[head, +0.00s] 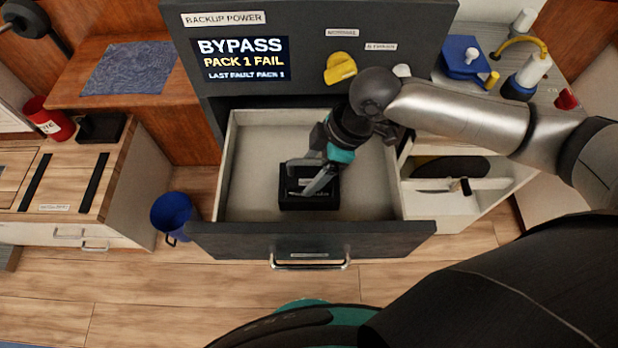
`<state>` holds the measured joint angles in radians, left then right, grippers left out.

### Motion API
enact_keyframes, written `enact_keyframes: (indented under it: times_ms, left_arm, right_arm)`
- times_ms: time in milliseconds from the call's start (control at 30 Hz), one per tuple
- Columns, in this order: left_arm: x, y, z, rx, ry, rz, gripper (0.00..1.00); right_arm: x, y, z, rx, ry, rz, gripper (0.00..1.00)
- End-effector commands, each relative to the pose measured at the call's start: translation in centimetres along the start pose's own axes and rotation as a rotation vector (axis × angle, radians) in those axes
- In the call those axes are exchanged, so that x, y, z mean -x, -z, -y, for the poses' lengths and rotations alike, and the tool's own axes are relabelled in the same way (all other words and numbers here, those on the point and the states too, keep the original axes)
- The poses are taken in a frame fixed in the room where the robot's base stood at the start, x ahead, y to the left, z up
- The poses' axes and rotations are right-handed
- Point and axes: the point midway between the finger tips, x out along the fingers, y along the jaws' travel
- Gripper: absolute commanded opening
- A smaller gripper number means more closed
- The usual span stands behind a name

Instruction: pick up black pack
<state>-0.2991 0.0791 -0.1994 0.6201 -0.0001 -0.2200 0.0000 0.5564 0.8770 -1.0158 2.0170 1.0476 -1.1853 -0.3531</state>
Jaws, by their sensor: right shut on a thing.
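The black pack (309,201) is a dark block inside the open drawer (252,170) of the grey cabinet, near the drawer's front. My right gripper (315,190) reaches down into the drawer from the upper right and is shut on the black pack. The fingers cover part of the pack's top. I cannot tell whether the pack is clear of the drawer floor. My left gripper is not in view.
The drawer's walls and dark front (220,240) surround the pack. The cabinet screen (240,59) reads "BYPASS, PACK 1 FAIL". A yellow knob (340,68) is above the drawer. A blue bucket (172,213) stands at left. The rest of the drawer looks empty.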

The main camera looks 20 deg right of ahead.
Motion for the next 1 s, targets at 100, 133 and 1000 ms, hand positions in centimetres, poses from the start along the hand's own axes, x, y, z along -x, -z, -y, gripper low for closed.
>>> enact_keyframes:
  times_ms: [100,133,1000]
  left_arm:
    - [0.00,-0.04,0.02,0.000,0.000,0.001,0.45]
    - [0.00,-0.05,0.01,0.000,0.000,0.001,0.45]
    - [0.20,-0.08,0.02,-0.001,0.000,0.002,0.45]
  right_arm:
    - [0.04,0.00,-0.01,0.000,0.000,0.000,0.40]
    - [0.04,0.00,-0.01,0.000,0.000,0.000,0.37]
    - [0.76,0.54,-0.21,0.003,-0.006,-0.009,0.00]
